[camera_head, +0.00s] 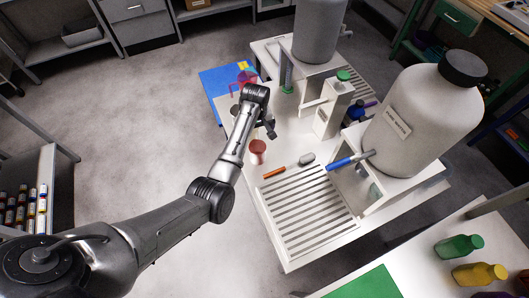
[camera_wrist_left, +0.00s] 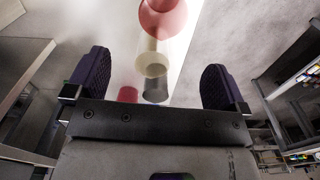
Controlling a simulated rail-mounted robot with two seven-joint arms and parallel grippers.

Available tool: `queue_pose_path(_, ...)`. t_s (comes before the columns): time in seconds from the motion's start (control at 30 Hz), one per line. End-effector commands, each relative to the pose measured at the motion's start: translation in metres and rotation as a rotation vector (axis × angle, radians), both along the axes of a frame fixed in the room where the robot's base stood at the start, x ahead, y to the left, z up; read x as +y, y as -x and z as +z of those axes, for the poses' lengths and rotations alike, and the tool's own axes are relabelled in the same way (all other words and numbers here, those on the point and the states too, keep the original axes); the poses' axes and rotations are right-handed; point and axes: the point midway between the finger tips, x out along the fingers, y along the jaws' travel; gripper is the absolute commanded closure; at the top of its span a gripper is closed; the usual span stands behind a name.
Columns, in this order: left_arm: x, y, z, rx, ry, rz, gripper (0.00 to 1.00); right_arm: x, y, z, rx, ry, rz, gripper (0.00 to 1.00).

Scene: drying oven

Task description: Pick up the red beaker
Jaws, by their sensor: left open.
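A red-topped beaker (camera_head: 257,152) stands on the white table, close to my left gripper on its near side. A second red object (camera_head: 243,80) is farther back on the blue mat, partly behind my arm. I cannot tell for sure which one is the red beaker. My left gripper (camera_head: 267,130) is above the table, its jaws partly hidden by its own wrist. In the left wrist view its two dark fingers (camera_wrist_left: 156,82) are spread with nothing visibly held. That view shows a red round shape (camera_wrist_left: 162,15) above a pale cylinder (camera_wrist_left: 152,62), and a smaller red shape (camera_wrist_left: 128,95).
A dark cup (camera_wrist_left: 154,89) shows between my fingers. Open floor lies left of the table.

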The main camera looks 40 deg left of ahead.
Motion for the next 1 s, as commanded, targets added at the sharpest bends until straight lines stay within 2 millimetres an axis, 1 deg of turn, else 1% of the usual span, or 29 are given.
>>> queue_pose_path(0.17,-0.001,0.002,-0.004,0.01,0.004,0.098,0.0,-0.003,0.0,-0.001,-0.001,0.01,0.006,0.57)
queue_pose_path(0.27,-0.001,0.002,-0.017,0.011,0.004,0.115,0.0,-0.004,0.0,-0.005,-0.001,0.013,0.007,0.57)
queue_pose_path(0.4,-0.001,0.002,-0.042,0.011,0.004,0.117,0.0,-0.004,0.0,-0.011,-0.001,0.013,0.007,0.57)
queue_pose_path(0.6,-0.001,0.002,-0.072,0.009,0.004,0.116,0.0,-0.003,0.0,-0.018,-0.001,0.01,0.004,0.57)
queue_pose_path(0.73,-0.001,0.002,-0.082,0.008,0.004,0.116,0.0,-0.002,0.0,-0.021,-0.001,0.006,0.002,0.57)
queue_pose_path(0.93,-0.001,0.002,-0.091,0.008,0.004,0.115,0.0,-0.001,0.0,-0.023,-0.001,0.002,-0.001,0.57)
queue_pose_path(1.0,-0.001,0.003,-0.099,0.008,0.003,0.115,0.0,0.0,0.0,-0.026,-0.001,0.0,-0.001,0.57)
